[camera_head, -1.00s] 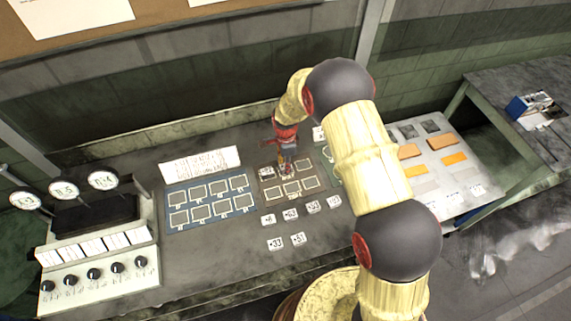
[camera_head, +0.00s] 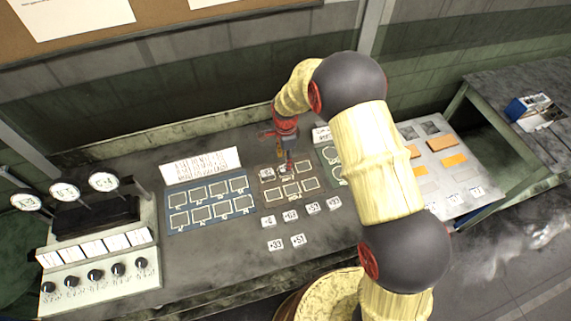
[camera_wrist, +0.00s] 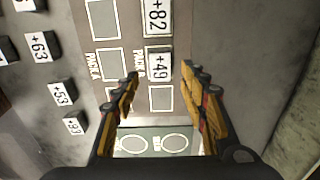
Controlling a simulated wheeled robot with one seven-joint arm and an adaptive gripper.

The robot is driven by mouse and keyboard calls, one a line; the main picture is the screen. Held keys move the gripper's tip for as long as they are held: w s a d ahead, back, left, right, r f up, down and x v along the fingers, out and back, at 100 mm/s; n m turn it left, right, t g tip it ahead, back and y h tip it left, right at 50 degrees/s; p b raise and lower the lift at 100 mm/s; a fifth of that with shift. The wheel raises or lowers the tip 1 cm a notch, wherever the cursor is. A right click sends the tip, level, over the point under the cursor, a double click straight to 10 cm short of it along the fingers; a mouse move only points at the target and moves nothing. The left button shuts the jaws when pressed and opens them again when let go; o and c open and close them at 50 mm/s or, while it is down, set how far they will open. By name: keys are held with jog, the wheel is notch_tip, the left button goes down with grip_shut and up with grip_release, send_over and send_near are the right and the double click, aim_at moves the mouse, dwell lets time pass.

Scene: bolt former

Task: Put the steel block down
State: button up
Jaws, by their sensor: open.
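The steel block labelled +49 (camera_wrist: 158,63) lies flat on the brown mat (camera_wrist: 131,45) in the wrist view, in the middle outlined place of the row marked Pack B. A block labelled +82 (camera_wrist: 157,18) lies beside it in the same row. My gripper (camera_wrist: 160,71) is open, with one finger on each side of the +49 block and a gap to each side. Nothing is held between the fingers. In the head view my gripper (camera_head: 285,160) is over the brown mat and partly hides its back row.
Several loose numbered blocks, such as +63 (camera_head: 290,216), lie in front of the brown mat. A blue mat (camera_head: 210,202) with empty outlines is left of it. A green mat (camera_wrist: 127,134) is on the other side. A gauge panel (camera_head: 98,268) stands at the left.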

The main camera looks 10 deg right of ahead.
jog(key=s+d+r+n+t, duration=0.15)
jog(key=s+r, duration=0.25)
jog(key=r, duration=0.6)
jog(key=s+d+r+n, duration=0.3)
jog(key=r, duration=0.7)
jog(key=s+d+r+n+t, duration=0.1)
jog(key=s+d+r+n, duration=0.25)
jog(key=r, duration=0.65)
jog(key=s+d+r+n+t, duration=0.1)
jog(key=s+d+r+n, duration=0.1)
jog(key=s, duration=0.8)
jog(key=s+d+r+n+t, duration=0.2)
jog(key=s+r+n, duration=0.3)
jog(key=s, duration=0.5)
jog(key=shift+s+d+n, duration=0.15)
jog(key=shift+s+n, duration=0.25)
jog(key=shift+r, duration=0.1)
notch_tip(320, 180, down, 10)
jog(key=b, duration=1)
